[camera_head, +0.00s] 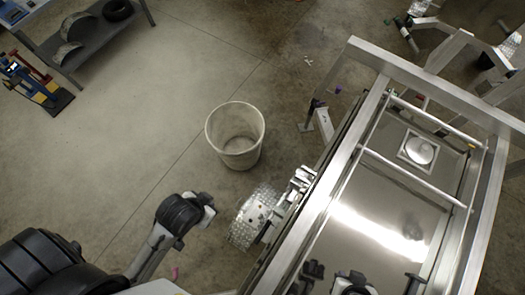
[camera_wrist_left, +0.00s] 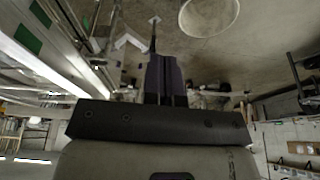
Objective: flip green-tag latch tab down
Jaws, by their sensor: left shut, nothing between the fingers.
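The aluminium trailer (camera_head: 325,195) fills the right of the head view. In the left wrist view its bright rail (camera_wrist_left: 40,70) runs down the left side, with green patches (camera_wrist_left: 30,38) near the upper left corner. I cannot make out a latch tab for certain in either view. My left gripper (camera_wrist_left: 165,75) is shut and empty, its dark fingers together, with the rail to its left. My right gripper (camera_head: 313,270) is a small dark shape over the trailer at the bottom of the head view; its fingers are too unclear to read.
A white bucket (camera_head: 235,135) stands on the concrete floor left of the trailer; its rim also shows in the left wrist view (camera_wrist_left: 208,16). A wheel with a tread-plate fender (camera_head: 250,218) sits beside the trailer. A grey bench (camera_head: 85,42) is at the upper left. Open floor lies between.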

